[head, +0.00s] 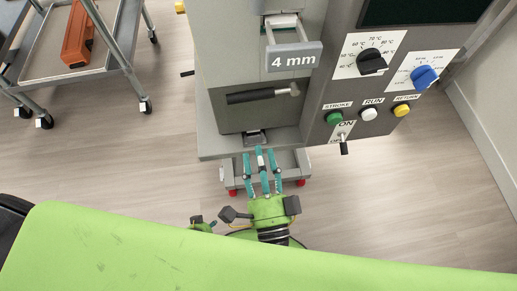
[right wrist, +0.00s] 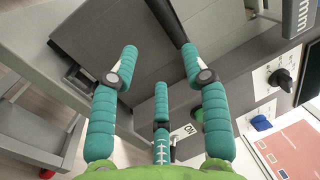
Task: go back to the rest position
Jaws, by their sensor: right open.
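My right gripper (head: 261,158) has three teal fingers. In the head view it is in front of the lower part of the grey machine (head: 230,60), below the black handle (head: 255,97). Its fingers are spread and empty. In the right wrist view the open fingers (right wrist: 160,66) point at the machine's grey front, with nothing between them. The black handle (right wrist: 166,20) lies beyond the fingertips there.
The control panel (head: 365,75) has knobs, buttons and a switch (head: 343,142). A "4 mm" plate (head: 294,57) sits above the handle. A grey cart (head: 128,62) carrying an orange object (head: 77,38) stands at left. The floor at right is clear up to the wall.

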